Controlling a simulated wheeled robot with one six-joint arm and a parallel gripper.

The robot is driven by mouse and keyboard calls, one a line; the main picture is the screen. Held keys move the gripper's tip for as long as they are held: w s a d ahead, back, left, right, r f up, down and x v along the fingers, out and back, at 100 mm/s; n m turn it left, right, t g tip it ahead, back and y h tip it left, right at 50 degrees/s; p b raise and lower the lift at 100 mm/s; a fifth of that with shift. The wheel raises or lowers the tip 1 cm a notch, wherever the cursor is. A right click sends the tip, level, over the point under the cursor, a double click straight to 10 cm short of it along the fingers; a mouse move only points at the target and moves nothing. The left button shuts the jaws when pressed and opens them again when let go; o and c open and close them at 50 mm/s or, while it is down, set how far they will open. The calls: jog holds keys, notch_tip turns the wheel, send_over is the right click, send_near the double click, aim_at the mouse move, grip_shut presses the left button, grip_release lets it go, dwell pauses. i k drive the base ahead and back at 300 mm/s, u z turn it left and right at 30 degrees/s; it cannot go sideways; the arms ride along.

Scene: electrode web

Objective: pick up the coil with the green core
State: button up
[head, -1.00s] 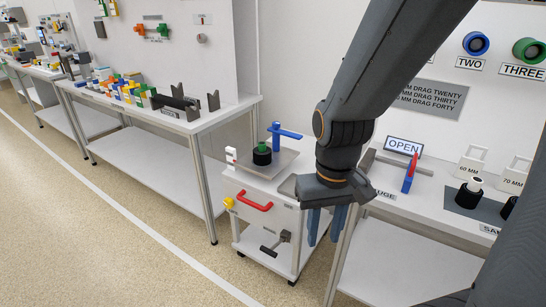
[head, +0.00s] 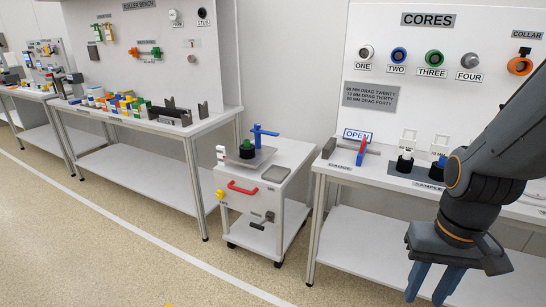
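A black coil with a green core (head: 247,149) stands upright on the grey plate (head: 262,161) on top of the white cart. A blue post with a crossbar (head: 258,136) rises right behind it. My gripper (head: 430,286) is at the lower right, in front of the cores bench and well to the right of the cart. Its two blue fingers point down and are apart, with nothing seen between them; the tips are near the picture's lower edge.
The white cart (head: 285,163) has a red handle (head: 243,188). On the bench to its right stand a black coil with a white core (head: 405,162) and one with a blue core (head: 439,167). A green ring (head: 434,58) hangs above THREE. Floor before the cart is clear.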

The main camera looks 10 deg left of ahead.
aim_at(247, 151)
jog(key=u, duration=0.6)
jog(key=i, duration=0.45)
jog(key=u, duration=1.3)
jog(key=i, duration=1.6)
jog(key=z, duration=0.85)
jog(key=i, duration=0.8)
jog(key=z, duration=0.9)
